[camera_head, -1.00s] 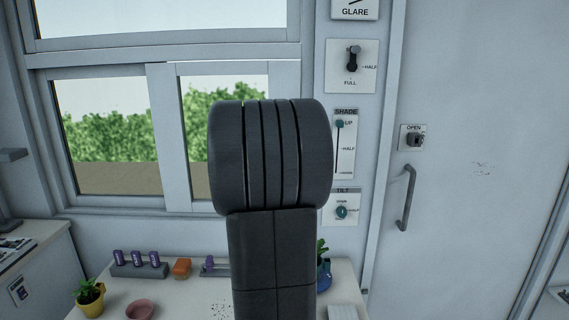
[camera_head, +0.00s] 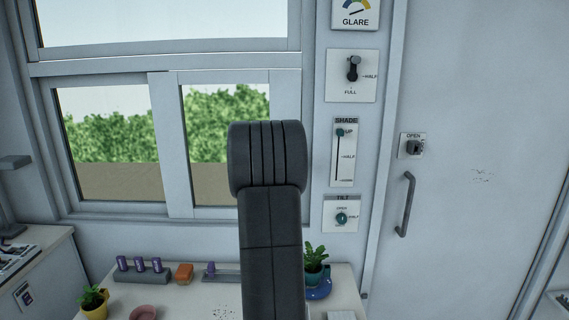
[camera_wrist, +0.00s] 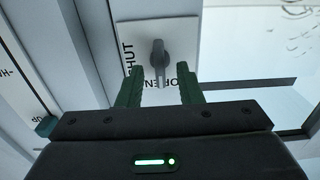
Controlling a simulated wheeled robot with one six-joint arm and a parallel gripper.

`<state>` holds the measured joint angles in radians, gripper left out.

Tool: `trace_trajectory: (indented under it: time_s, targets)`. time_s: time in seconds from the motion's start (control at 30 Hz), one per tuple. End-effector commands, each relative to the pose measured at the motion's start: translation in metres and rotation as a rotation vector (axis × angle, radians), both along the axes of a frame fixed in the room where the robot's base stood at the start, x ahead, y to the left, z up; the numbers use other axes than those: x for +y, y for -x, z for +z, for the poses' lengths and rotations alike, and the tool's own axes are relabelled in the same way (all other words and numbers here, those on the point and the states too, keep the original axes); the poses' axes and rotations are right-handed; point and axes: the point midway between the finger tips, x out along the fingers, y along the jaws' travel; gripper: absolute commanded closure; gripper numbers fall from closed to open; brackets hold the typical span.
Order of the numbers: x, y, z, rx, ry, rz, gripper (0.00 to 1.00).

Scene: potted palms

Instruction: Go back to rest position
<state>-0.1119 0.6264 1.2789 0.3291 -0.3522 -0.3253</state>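My gripper (camera_wrist: 158,88) shows in the wrist view with its two green fingers apart and nothing between them. Beyond the fingertips is a white panel marked SHUT and OPEN with a grey knob (camera_wrist: 158,54). The knob appears in line with the gap, and the fingers look clear of it. In the head view my dark arm stands upright in front of the window and hides the gripper.
White wall panels carry a lever (camera_head: 353,68), a shade slider (camera_head: 340,132) at UP and a tilt knob (camera_head: 341,218). A door handle (camera_head: 406,204) is at right.

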Motion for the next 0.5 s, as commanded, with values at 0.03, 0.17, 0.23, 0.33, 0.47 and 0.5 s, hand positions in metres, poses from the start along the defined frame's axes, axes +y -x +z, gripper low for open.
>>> trace_trajectory:
  time_s: [0.03, 0.17, 0.23, 0.33, 0.47, 0.5]
  targets:
    - [0.0, -0.006, 0.001, 0.001, 0.0, 0.0, 0.67]
    - [0.0, -0.017, 0.001, 0.001, 0.0, 0.0, 0.67]
    - [0.0, -0.02, 0.0, 0.001, 0.0, 0.0, 0.67]
    - [0.0, -0.022, 0.0, 0.001, 0.0, 0.0, 0.67]
    - [0.0, -0.023, -0.001, 0.001, 0.0, 0.0, 0.67]
    - [0.0, -0.023, -0.001, 0.001, 0.0, 0.0, 0.67]
